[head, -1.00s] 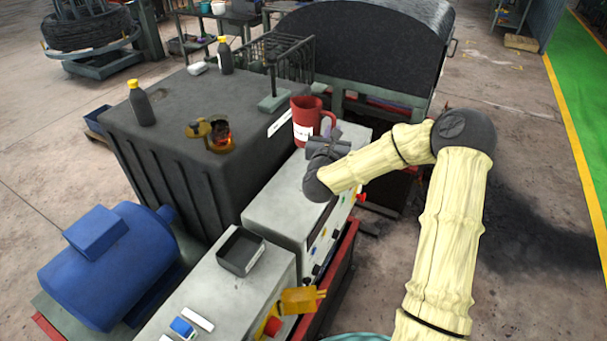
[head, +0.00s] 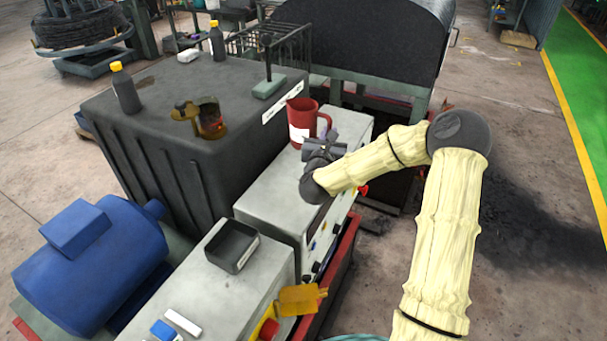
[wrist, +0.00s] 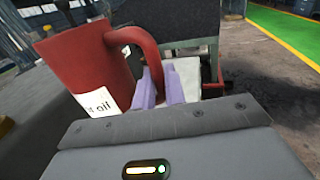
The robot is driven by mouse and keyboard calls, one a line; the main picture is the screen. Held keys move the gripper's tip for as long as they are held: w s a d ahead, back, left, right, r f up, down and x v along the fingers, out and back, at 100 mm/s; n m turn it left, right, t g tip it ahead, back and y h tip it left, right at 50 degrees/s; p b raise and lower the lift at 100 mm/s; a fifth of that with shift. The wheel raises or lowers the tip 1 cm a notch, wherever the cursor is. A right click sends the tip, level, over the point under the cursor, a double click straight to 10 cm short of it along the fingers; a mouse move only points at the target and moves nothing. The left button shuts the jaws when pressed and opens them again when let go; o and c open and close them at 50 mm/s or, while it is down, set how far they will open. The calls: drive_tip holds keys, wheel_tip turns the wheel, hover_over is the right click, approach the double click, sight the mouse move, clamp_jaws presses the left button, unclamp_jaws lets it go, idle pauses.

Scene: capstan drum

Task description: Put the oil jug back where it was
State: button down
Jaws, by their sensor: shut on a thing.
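The oil jug is a red mug-shaped vessel (head: 300,120) with a white label and a side handle. In the head view it is at the far end of the long grey cabinet top (head: 275,200), upright or nearly so. I cannot tell whether its base touches the top. My gripper (head: 325,148) is at the jug's handle side and is shut on the handle. In the wrist view the jug (wrist: 88,65) fills the left, and the pale fingers (wrist: 160,88) close around the lower part of the handle. The jug's base is hidden there behind my gripper body.
The dark tank (head: 180,140) beside the cabinet carries dark bottles with yellow caps (head: 125,90), a brass-coloured pot (head: 208,120) and a grey block with a post (head: 268,87). A small open black tray (head: 232,246) sits nearer. A large dark drum (head: 365,45) stands behind.

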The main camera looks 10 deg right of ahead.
drive_tip(key=shift+f+p, duration=1)
drive_tip(key=shift+f, duration=1.85)
wheel_tip(320, 180, down, 4)
drive_tip(key=shift+r+p, duration=0.25)
drive_tip(key=shift+p, duration=0.55)
drive_tip(key=shift+f, duration=0.35)
drive_tip(key=shift+f, duration=0.1)
drive_tip(key=c, duration=1.5)
unclamp_jaws()
drive_tip(key=shift+o, duration=0.2)
